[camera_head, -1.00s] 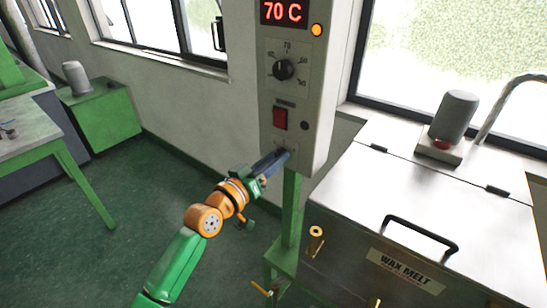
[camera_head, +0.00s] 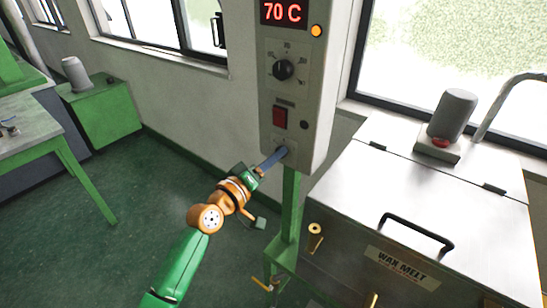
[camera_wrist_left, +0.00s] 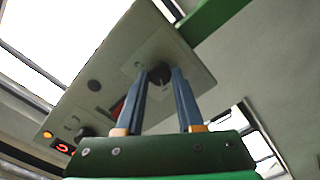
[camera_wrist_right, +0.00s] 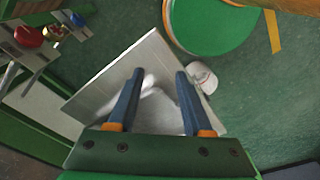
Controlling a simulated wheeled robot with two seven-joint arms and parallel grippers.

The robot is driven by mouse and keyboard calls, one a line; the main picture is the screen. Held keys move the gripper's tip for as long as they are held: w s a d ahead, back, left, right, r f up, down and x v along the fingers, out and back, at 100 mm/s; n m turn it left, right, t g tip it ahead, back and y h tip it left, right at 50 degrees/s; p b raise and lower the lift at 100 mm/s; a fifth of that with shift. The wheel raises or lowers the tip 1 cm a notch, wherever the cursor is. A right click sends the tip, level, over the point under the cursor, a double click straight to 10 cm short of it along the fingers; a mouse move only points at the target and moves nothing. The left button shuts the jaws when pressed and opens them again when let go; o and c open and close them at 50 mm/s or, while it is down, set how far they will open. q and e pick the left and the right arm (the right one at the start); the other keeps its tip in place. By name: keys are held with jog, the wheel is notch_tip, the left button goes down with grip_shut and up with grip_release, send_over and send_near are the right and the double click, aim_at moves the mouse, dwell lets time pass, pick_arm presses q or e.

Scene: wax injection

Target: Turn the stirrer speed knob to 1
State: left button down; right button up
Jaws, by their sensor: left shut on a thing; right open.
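A larger black knob (camera_head: 283,69) and a red switch (camera_head: 280,117) sit above on the box. The steel wax melt tank (camera_head: 440,205) stands to the right. A green post (camera_head: 291,205) is under the box.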

dwell(0.3)
pick_arm(q)
jog(key=c, duration=0.5)
grip_release()
jog(key=v, duration=0.7)
jog(key=shift+b, duration=0.35)
